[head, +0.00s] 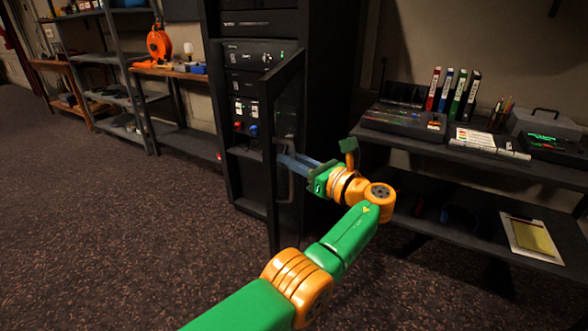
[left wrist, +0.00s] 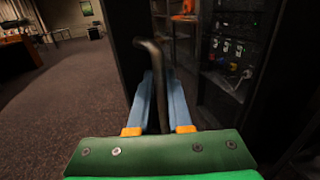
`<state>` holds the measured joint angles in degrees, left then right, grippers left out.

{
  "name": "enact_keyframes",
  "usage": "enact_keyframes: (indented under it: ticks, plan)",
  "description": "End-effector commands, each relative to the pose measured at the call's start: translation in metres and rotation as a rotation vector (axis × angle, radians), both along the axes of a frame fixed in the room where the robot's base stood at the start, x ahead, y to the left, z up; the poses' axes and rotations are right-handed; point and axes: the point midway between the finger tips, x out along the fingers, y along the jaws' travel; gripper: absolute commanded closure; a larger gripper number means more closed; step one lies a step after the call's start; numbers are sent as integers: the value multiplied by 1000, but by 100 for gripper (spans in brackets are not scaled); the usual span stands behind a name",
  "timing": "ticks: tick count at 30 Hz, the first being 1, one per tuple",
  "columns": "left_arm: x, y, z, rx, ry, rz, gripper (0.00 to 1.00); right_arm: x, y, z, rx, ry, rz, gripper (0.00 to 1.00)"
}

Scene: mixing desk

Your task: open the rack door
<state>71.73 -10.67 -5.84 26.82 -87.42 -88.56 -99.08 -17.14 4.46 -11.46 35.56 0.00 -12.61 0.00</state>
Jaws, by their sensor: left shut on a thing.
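The dark rack (head: 258,55) stands at the back centre of the head view. Its narrow framed door (head: 269,190) stands partly open, swung out toward me, with rack units showing behind it. My left gripper (head: 284,161) is at the door's handle. In the left wrist view, the bent bar handle (left wrist: 152,55) runs between the two blue fingers of the left gripper (left wrist: 159,85), which are shut on it. The door panel (left wrist: 125,50) also shows there beside the fingers. Part of the handle is hidden by the fingers in the head view. My right gripper is not in view.
A desk (head: 470,160) with a mixer (head: 405,122), binders and papers stands close on the right of the rack. The carpet (head: 130,240) in front is clear.

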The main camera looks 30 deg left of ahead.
Motion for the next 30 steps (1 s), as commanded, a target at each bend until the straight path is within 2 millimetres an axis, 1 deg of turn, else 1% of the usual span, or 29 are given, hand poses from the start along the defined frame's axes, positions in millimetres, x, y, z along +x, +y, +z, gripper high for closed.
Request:
enact_keyframes:
  ticks: [1, 13, 14, 15, 16, 17, 25, 26, 28, 30]
  plan:
    - [1, 0, 4, 8, -8, -3, 100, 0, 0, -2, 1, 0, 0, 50]
    - [1, 0, 7, 9, -9, 0, 100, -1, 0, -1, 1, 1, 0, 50]
    - [1, 0, 7, 9, -9, 0, 77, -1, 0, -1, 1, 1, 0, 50]
    - [1, 0, 6, 9, -9, 1, 67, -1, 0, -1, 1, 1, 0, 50]
    - [0, 0, 6, 8, -9, 1, 58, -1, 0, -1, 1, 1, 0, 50]
    - [0, 0, 6, 7, -8, 2, 53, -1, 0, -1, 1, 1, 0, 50]
    - [0, -2, 3, 3, -5, 3, 53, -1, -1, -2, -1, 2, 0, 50]
    - [-1, -4, 3, 3, -4, 2, 53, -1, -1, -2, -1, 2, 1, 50]
    - [-3, -16, 2, 3, -4, 0, 53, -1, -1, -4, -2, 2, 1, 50]
    - [-6, -33, 1, 3, -4, -2, 53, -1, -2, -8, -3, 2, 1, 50]
